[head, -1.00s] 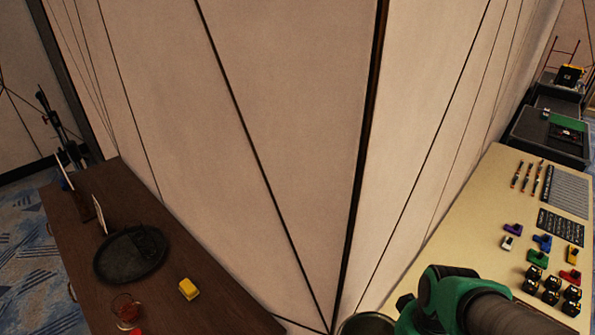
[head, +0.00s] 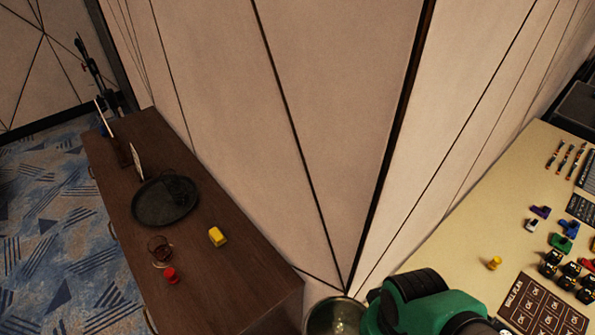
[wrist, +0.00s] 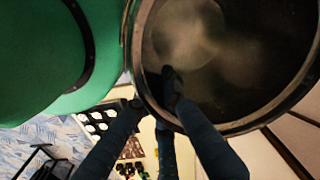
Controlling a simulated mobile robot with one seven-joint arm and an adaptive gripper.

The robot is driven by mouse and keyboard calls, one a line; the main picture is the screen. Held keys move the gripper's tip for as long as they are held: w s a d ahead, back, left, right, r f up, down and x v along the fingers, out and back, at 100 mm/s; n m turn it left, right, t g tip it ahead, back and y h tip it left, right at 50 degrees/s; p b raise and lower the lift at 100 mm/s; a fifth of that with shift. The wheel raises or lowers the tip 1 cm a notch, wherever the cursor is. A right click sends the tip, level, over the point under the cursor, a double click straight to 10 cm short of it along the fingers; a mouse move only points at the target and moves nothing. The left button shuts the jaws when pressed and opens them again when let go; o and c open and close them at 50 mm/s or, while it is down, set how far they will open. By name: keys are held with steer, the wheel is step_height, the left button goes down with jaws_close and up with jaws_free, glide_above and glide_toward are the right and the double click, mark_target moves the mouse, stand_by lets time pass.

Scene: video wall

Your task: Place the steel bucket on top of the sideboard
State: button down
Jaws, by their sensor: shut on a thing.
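The steel bucket (head: 335,317) shows at the bottom edge of the head view, just left of my green and black wrist, cut off by the frame. In the wrist view the bucket (wrist: 225,95) fills the upper right, and its round open mouth and dark inside show. My gripper (wrist: 152,95) is shut on its rim, with one finger inside and others outside the wall. The dark brown sideboard (head: 245,290) stands at the left in the head view. The bucket is right of the sideboard's near right end, apart from it in the picture.
On the sideboard are a dark round tray (head: 165,201), a yellow block (head: 217,236), a glass (head: 160,250) and a red piece (head: 171,275). Its near right part is bare. A panelled wall corner (head: 330,120) rises behind. A cream table (head: 450,250) with small items stands right.

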steer(key=shift+s+a+r+p, duration=1.05)
steer(key=shift+s+a+p, duration=0.3)
steer(key=shift+s+a, duration=2.85)
steer(key=w+a+f+n+b, duration=0.1)
steer(key=w+a+f+b, duration=0.3)
steer(key=w+a+f, duration=0.3)
steer(key=w+a+f+n+b, duration=0.2)
steer(key=w+a+f+b, duration=0.3)
steer(key=w, duration=0.8)
steer(key=a+f, duration=0.3)
steer(key=f, duration=0.1)
steer(key=shift+n, duration=0.3)
steer(key=w+a+f+b, duration=0.1)
steer(key=w+a, duration=1)
steer(key=shift+w+f, duration=0.2)
steer(key=shift+w, duration=0.15)
